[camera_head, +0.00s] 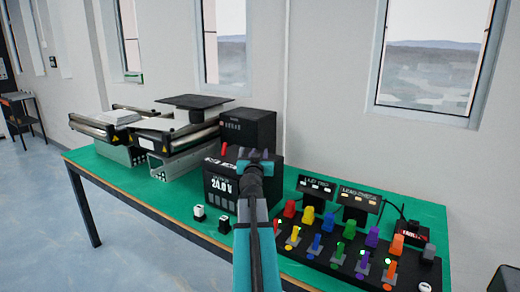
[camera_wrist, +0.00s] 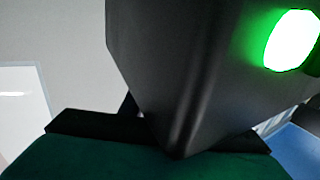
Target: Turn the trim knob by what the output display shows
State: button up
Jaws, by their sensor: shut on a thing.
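The output display (camera_head: 222,187) on the front of a black power unit (camera_head: 221,172) reads 24.0 V in white. My gripper (camera_head: 258,157) is at the unit's upper right, in front of its face, and is shut on what I take to be the trim knob. The jaws and arm hide the knob in the head view, so its pointer and marks cannot be read. In the wrist view a dark block (camera_wrist: 185,75) with a bright green light (camera_wrist: 292,42) fills the middle, very close. The knob cannot be made out there.
A panel of coloured levers (camera_head: 335,240) with small lit displays stands to the right. Mini conveyors (camera_head: 165,130) and a dark box (camera_head: 248,127) stand behind and left. The green table's (camera_head: 120,185) left front is clear.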

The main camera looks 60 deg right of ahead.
jog(key=shift+n+t+p, duration=0.3)
jog(key=shift+t+p, duration=0.2)
jog(key=shift+p, duration=0.55)
jog(key=o, duration=1)
jog(key=shift+o, duration=0.2)
jog(key=shift+a, duration=0.15)
jog(key=shift+b+v, duration=0.6)
jog(key=shift+v, duration=2.2)
jog(key=shift+s+b, duration=0.15)
jog(key=shift+b, duration=0.6)
jog(key=b, duration=0.3)
jog(key=shift+s+a, duration=0.25)
jog(key=shift+a, duration=0.15)
jog(key=a+b, duration=0.1)
jog(key=b, duration=0.2)
jog(key=shift+s, duration=0.2)
jog(key=shift+s+a+f+b, duration=0.15)
jog(key=shift+a+b, duration=0.2)
jog(key=shift+b, duration=0.6)
jog(key=shift+s+a+b, duration=0.2)
jog(key=shift+a+b, duration=0.05)
jog(key=shift+b, duration=0.65)
